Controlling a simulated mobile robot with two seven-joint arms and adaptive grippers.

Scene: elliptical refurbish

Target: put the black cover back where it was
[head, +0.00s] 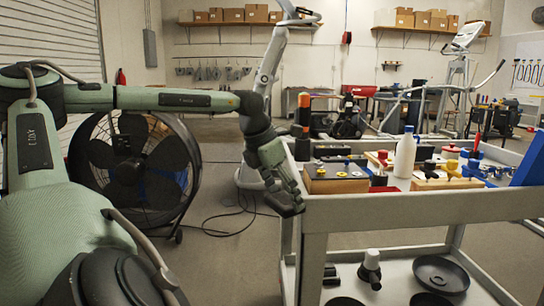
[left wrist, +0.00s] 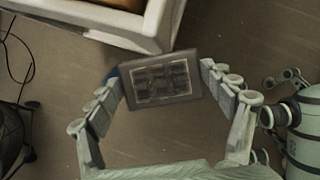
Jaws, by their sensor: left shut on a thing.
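My left gripper (head: 288,192) reaches in from the left and hangs just off the left front corner of the white cart. It is shut on the black cover (head: 290,210), a flat dark rectangular piece below the fingers. In the left wrist view, the black cover (left wrist: 160,80) sits between the fingertips of my left gripper (left wrist: 163,84). My right gripper is not in view.
The white cart (head: 440,207) carries wooden blocks, a white bottle (head: 405,152) and several small coloured parts. Dark pans (head: 440,275) lie on its lower shelf. A large fan (head: 133,165) stands behind my left arm. Open floor lies between fan and cart.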

